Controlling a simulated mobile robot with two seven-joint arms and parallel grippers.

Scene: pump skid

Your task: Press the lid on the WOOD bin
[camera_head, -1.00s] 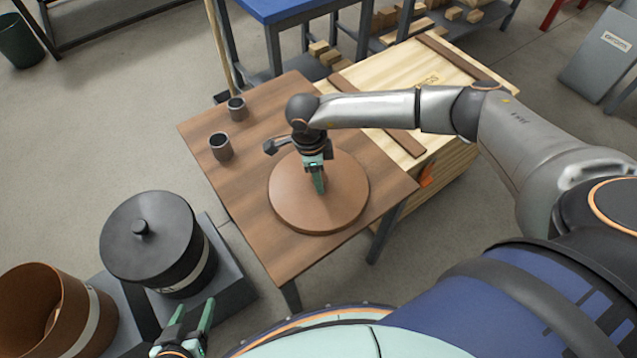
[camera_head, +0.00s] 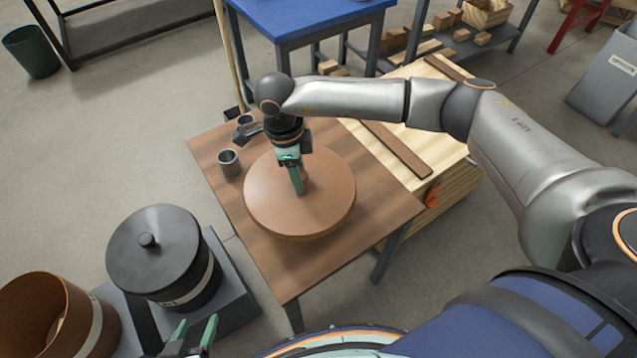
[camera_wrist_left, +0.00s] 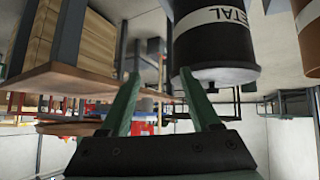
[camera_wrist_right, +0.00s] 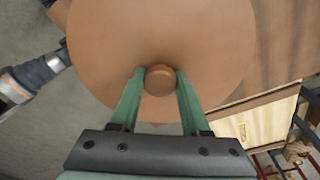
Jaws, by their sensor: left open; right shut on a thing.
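The round brown lid (camera_head: 325,210) is over the small wooden table and appears raised slightly above it. My right gripper (camera_head: 298,188) points down and is shut on the lid's knob, which shows between the fingers in the right wrist view (camera_wrist_right: 160,80). The brown open bin (camera_head: 80,300), with a pale label band, stands at the lower left; its label is not readable. Something pale lies inside it. My left gripper (camera_head: 196,328) is open and empty, in front of the black bin, and its fingers also show in the left wrist view (camera_wrist_left: 160,105).
The black bin (camera_head: 155,255), labelled METAL in the left wrist view, has its own lid on and stands beside the brown bin on a grey platform (camera_head: 235,290). Grey cups (camera_head: 229,163) stand on the wooden table (camera_head: 385,210). A wooden crate (camera_head: 440,165) is behind it.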

